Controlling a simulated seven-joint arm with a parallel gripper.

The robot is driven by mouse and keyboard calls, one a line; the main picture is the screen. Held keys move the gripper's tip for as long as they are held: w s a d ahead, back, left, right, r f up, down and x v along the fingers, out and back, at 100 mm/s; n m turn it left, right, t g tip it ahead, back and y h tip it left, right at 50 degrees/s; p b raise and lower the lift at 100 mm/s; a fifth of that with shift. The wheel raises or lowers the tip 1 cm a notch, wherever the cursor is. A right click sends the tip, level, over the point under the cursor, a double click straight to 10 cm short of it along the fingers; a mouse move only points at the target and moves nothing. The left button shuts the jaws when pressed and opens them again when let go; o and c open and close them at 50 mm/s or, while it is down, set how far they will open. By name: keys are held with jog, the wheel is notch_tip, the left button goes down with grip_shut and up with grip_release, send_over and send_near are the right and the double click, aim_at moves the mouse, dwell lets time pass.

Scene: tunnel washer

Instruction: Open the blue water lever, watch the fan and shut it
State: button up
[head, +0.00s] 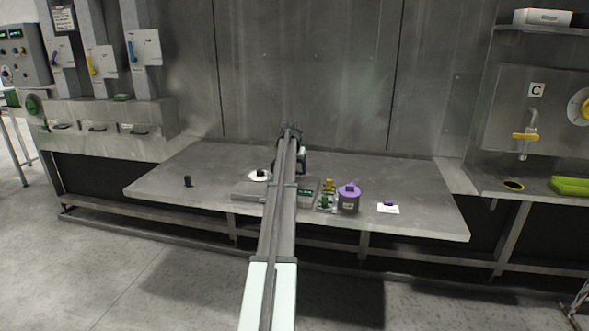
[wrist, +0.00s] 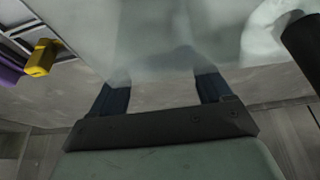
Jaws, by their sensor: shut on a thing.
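A blue lever (head: 131,51) is on a pale plate at the upper left of the head view, well away from my gripper. I cannot make out a fan. My gripper (head: 289,135) is above the back middle of the table (head: 180,165), largely hidden behind my arm. In the wrist view the two dark fingers of my gripper (wrist: 162,72) reach into a pale, blurred thing (wrist: 155,30). The gripper is shut on this pale thing, whose shape and kind I cannot tell.
A purple-lidded pot (head: 348,198), a small yellow-and-green fixture (head: 327,193) and a white card (head: 388,208) are right of my arm. A dark knob (head: 188,181) stands at left. A yellow lever (head: 91,65) is left of the blue one. A yellow-handled tap (head: 526,136) is at right.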

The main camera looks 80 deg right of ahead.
jog(key=o, duration=1)
jog(key=v, duration=1.4)
jog(key=shift+f, duration=0.1)
jog(key=shift+a, duration=0.1)
